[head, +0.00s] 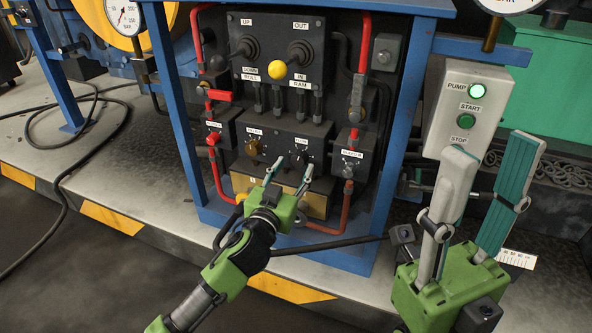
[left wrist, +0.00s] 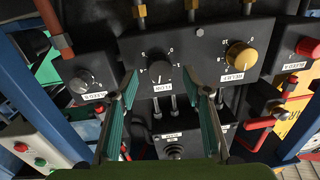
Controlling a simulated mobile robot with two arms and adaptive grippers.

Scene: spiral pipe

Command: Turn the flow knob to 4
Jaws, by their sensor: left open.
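The flow knob (head: 301,157) is a small dark knob on the black front panel, with a white label above it in the head view. In the left wrist view, the flow knob (left wrist: 161,74) appears upside down, with its FLOW label below it and small scale marks around it. The digit it points at is too small to read. My left gripper (head: 291,168) is open in front of the knob, its teal-padded fingers spread to either side. The left wrist view shows these fingers (left wrist: 164,85) apart with nothing between them. My right gripper (head: 492,145) is open and empty at the right.
Levers with a yellow ball (head: 278,70) rise above the panel. Red pipes (head: 338,222) and blue posts (head: 400,110) flank it. A grey pump box (head: 470,105) stands behind my right gripper.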

